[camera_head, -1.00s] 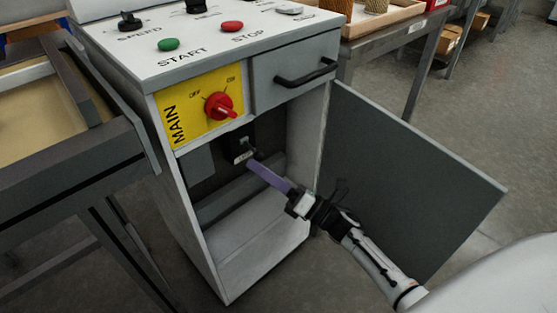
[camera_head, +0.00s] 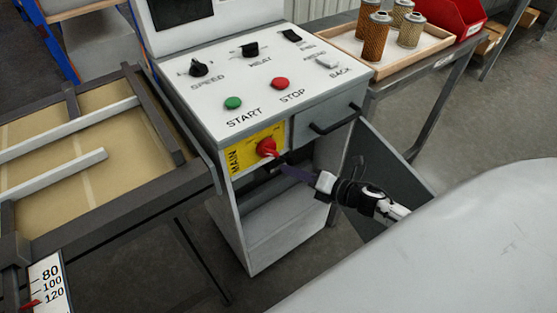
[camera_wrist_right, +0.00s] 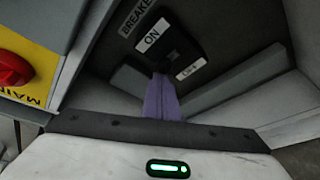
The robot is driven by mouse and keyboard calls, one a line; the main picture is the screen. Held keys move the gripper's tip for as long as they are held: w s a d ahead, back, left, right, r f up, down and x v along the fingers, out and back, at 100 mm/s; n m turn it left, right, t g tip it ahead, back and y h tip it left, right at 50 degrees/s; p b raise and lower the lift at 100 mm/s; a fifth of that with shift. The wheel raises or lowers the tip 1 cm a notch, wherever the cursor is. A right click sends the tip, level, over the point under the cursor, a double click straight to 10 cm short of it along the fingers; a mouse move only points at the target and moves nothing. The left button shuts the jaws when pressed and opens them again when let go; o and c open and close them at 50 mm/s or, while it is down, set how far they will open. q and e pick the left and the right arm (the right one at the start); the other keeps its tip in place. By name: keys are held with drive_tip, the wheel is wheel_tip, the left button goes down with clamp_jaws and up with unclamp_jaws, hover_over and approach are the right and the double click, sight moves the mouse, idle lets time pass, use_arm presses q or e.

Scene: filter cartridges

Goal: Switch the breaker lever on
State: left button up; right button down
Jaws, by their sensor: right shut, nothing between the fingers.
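The breaker (camera_wrist_right: 178,40) is a black block inside the open cabinet, with a white ON label and a white OFF label in the right wrist view. Its lever is dark on dark, and I cannot make out its position. My right gripper (camera_head: 285,169) reaches into the cabinet opening, its purple fingers shut and empty. The fingers also show in the right wrist view (camera_wrist_right: 160,82), with their tips just below the breaker, near the OFF label. I cannot tell whether they touch it. In the head view the breaker is mostly hidden. My left gripper is out of view.
The red MAIN knob (camera_head: 267,147) on its yellow plate is just above the opening.

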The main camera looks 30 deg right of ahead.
drive_tip(key=s, duration=0.9)
drive_tip(key=shift+s+r+b, duration=0.3)
drive_tip(key=shift+s+b, duration=0.05)
drive_tip(key=shift+b, duration=0.05)
idle(0.4)
drive_tip(key=s+a+f+m+g, duration=0.1)
drive_tip(key=s+a+m, duration=0.3)
drive_tip(key=m, duration=0.4)
drive_tip(key=s+a+f+m+g+h, duration=0.1)
drive_tip(key=s+a+f+m+g, duration=0.1)
drive_tip(key=s+a+f+m, duration=0.2)
drive_tip(key=s+a+f+m+g+h, duration=0.1)
drive_tip(key=s+a+m, duration=0.3)
drive_tip(key=a+m, duration=0.4)
drive_tip(key=f+m+g, duration=0.1)
drive_tip(key=m, duration=0.5)
drive_tip(key=shift+a+f, duration=0.25)
drive_tip(key=shift+f, duration=0.1)
